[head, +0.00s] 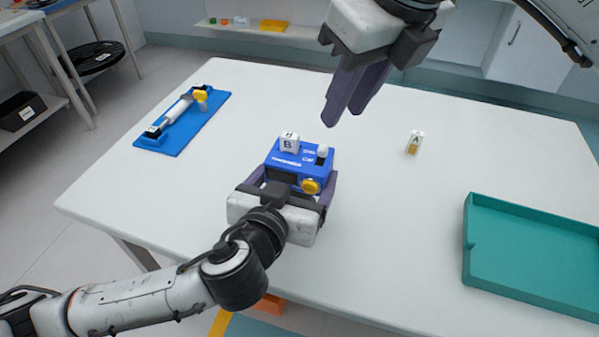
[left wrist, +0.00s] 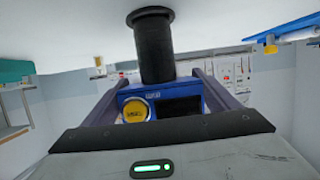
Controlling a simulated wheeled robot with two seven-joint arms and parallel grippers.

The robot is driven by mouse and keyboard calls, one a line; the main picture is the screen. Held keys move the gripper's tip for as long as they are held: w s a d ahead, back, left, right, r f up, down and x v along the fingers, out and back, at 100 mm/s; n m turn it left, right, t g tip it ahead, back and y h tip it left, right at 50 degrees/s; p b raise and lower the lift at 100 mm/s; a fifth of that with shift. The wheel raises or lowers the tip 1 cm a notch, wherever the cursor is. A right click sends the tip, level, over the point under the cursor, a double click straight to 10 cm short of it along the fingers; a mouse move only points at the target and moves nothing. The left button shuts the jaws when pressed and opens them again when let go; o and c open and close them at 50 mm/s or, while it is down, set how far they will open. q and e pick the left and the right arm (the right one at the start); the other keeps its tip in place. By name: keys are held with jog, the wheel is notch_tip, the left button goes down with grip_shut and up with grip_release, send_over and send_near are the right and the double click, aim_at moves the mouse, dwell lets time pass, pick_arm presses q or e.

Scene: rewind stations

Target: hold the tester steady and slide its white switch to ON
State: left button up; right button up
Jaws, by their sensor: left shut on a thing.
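The tester is a blue box (head: 284,161) with a yellow round button (head: 311,186) on its near face, standing on the white table. Its white switch (head: 322,150) sits at the far end of a dark slot on top, beside small labels too small to read. My left gripper (head: 290,186) is shut on the tester, one finger on each side. The left wrist view shows the tester (left wrist: 160,103) between the fingers. My right gripper (head: 344,116) hangs above and beyond the tester, its fingers together and empty, apart from the switch.
A small block marked A (head: 415,142) stands to the right on the table (head: 400,220). A teal tray (head: 530,255) lies at right, a blue board with a white cylinder (head: 185,121) at left. Table between is clear.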

jog(key=shift+f, duration=0.2)
jog(key=c, duration=0.3)
jog(key=s+f+m+g, duration=0.1)
jog(key=f+m+g, duration=0.2)
jog(key=s+d+f+m+g+y, duration=0.1)
jog(key=f+m, duration=0.1)
jog(key=shift+s+f, duration=0.15)
jog(key=shift+s, duration=0.2)
grip_shut()
notch_tip(320, 180, down, 3)
jog(key=s+m+g+y, duration=0.2)
jog(key=m+g+y, duration=0.25)
jog(key=m, duration=0.65)
jog(key=w+d+f+m+t+y, duration=0.1)
jog(key=w+d+m+t+y, duration=0.2)
jog(key=m, duration=1.1)
jog(key=w+d+f+m+t+y, duration=0.2)
jog(key=w+d+m+t+y, duration=0.1)
jog(key=w+d+m+y, duration=0.4)
jog(key=w+d+m, duration=0.1)
jog(key=w+m, duration=0.2)
jog(key=m, duration=0.4)
jog(key=shift+d, duration=0.35)
jog(key=shift+w+t, duration=0.1)
jog(key=shift+t, duration=0.15)
